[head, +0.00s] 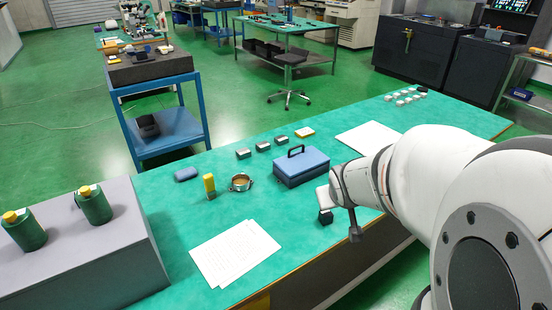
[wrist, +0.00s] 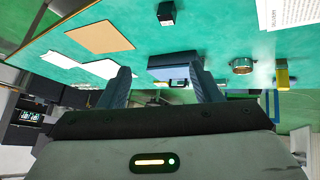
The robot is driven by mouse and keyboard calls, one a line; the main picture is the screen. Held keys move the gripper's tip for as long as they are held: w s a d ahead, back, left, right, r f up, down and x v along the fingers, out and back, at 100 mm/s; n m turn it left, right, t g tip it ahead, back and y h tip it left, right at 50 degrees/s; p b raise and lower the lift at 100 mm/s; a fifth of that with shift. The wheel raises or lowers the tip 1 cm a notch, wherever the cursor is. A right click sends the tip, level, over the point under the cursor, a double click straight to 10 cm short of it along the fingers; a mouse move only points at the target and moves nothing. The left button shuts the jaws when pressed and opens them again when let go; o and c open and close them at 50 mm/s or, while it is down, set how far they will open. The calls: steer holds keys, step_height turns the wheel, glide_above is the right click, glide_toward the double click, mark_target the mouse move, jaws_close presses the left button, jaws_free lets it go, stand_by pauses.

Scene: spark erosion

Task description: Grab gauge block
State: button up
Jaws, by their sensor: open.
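A small dark block, which may be the gauge block, sits alone on the green bench top near its front edge (head: 325,217). It also shows at the top of the wrist view, dark with a paler face (wrist: 166,12). My gripper (wrist: 160,70) is open, with two dark fingers spread and nothing between them. In the head view my arm comes in from the right and its end is close to the dark block; the fingers are hard to make out there. Several small grey blocks (head: 263,146) stand in a row farther back, with a yellow-topped one (head: 305,132) beside them.
A blue case with a handle (head: 301,167) stands behind the dark block. Left of it are a metal cup (head: 241,182), a yellow-topped item (head: 209,185) and a blue object (head: 186,174). Paper sheets (head: 235,253) lie at the front left. A brown sheet (wrist: 100,37) lies flat.

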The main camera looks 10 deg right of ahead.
mark_target(329, 217)
steer(key=w+d+f+t+y+b, duration=0.1)
steer(key=w+d+f+b, duration=0.1)
steer(key=f, duration=0.3)
steer(key=w+d+f+n+t+y+b, duration=0.1)
steer(key=w+d+f+t+b, duration=0.1)
steer(key=f, duration=0.4)
steer(key=w+d+f+n+t+y+b, duration=0.1)
steer(key=w+d+f+t+y+b, duration=0.1)
steer(key=f+b, duration=0.2)
step_height(329, 217, down, 2)
steer(key=shift+w+d+f, duration=0.15)
steer(key=shift+f, duration=0.1)
steer(key=shift+f+t+y+b, duration=0.5)
steer(key=x, duration=0.7)
steer(key=shift+w+a+b, duration=0.2)
steer(key=shift+a+b, duration=0.1)
steer(key=shift+a, duration=0.1)
steer(key=shift+r, duration=0.1)
jaws_close()
